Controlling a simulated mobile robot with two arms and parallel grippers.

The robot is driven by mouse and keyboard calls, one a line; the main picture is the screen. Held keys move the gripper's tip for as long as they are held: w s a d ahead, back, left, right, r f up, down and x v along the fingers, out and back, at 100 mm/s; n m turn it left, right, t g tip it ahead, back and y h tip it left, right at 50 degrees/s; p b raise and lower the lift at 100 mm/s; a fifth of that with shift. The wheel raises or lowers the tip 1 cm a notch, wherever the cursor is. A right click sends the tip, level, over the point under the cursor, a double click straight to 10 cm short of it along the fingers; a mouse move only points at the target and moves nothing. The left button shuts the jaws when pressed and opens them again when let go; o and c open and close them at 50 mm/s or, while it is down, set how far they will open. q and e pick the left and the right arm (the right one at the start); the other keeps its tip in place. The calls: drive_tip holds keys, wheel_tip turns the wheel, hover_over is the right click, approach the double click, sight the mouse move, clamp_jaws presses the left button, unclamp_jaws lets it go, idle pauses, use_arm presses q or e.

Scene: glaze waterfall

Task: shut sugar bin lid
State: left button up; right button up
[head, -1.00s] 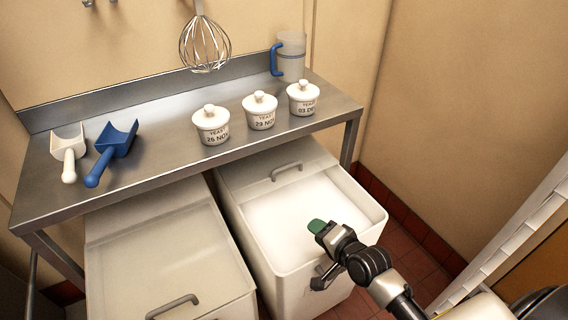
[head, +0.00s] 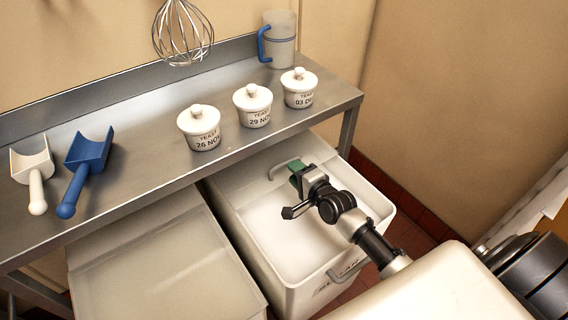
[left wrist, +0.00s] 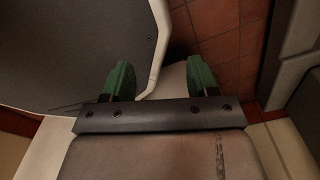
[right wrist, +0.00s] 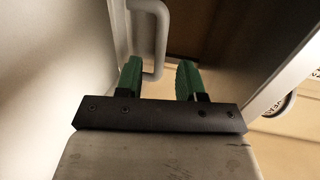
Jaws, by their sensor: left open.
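The sugar bin (head: 378,205) is the right-hand of two white bins under the steel table; it stands open with white contents showing. Its pale lid (head: 243,180) is back at the rear, partly under the table edge, with a grey loop handle (head: 279,169). My right gripper (head: 296,165) is over the rear of the bin, just right of the handle. In the right wrist view the lid handle (right wrist: 162,35) reaches down to between my open right fingers (right wrist: 158,68); contact cannot be told. My left gripper (left wrist: 157,75) is open and empty, seen only in its wrist view.
A closed bin (head: 165,262) stands left of the sugar bin. The steel table (head: 150,172) above holds three yeast pots (head: 200,130), a white scoop (head: 32,168), a blue scoop (head: 86,165) and a jug (head: 281,42). A whisk (head: 183,35) hangs above.

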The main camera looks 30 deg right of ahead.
sight(285, 162)
drive_tip(key=x, duration=0.4)
drive_tip(key=shift+w+f+b, duration=0.15)
drive_tip(key=shift+w+b, duration=0.1)
drive_tip(key=shift+b, duration=0.05)
drive_tip(key=shift+w+a, duration=0.1)
drive_tip(key=shift+w, duration=0.5)
use_arm(q)
drive_tip(key=shift+w+f, duration=0.35)
drive_tip(key=shift+w, duration=0.55)
drive_tip(key=shift+s, duration=0.25)
use_arm(e)
drive_tip(key=c, duration=0.6)
